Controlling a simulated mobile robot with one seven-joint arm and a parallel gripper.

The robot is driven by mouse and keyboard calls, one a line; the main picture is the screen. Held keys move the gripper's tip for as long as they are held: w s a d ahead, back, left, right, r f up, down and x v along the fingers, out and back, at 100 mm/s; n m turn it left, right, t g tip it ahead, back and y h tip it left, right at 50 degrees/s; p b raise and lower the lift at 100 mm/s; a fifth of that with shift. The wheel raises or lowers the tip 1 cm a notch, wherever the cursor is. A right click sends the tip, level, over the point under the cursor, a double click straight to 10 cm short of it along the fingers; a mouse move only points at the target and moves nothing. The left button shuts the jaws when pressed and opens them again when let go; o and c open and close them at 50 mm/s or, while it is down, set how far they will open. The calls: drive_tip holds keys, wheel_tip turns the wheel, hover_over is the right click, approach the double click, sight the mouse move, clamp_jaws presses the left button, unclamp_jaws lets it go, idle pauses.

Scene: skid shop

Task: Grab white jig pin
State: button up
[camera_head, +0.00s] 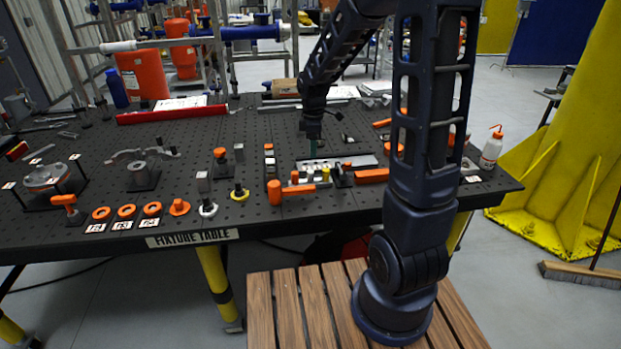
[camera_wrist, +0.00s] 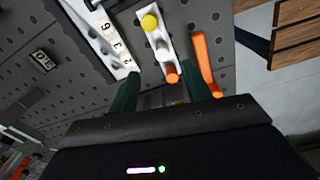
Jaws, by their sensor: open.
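The white jig pin (camera_wrist: 163,52) stands in a pale narrow holder (camera_wrist: 166,24), between a yellow pin (camera_wrist: 149,22) and an orange pin (camera_wrist: 171,78) in the wrist view. My gripper (camera_wrist: 160,92) is open, with its two dark green fingers apart and nothing seen between them but the table and the near end of the row. The white pin lies beyond the fingertips in this view. In the head view my gripper (camera_head: 312,150) points down above the table near the yellow pin (camera_head: 326,171); the white pin is too small to make out clearly there.
A pale numbered strip (camera_wrist: 108,38) lies left of the holder, and an orange bar (camera_wrist: 203,60) lies to its right. An orange-headed mallet (camera_head: 275,191) lies at the front of the fixture table (camera_head: 100,170). A white bottle (camera_head: 491,150) stands at the right edge.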

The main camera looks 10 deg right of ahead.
sight(310, 171)
wheel_tip(310, 171, down, 6)
drive_tip(key=shift+w+a+r, duration=0.1)
drive_tip(key=shift+r, duration=0.05)
drive_tip(key=shift+a+f, duration=0.2)
drive_tip(key=shift+f, duration=1.15)
drive_tip(key=shift+a+f, duration=0.15)
drive_tip(key=shift+f, duration=1.2)
clamp_jaws()
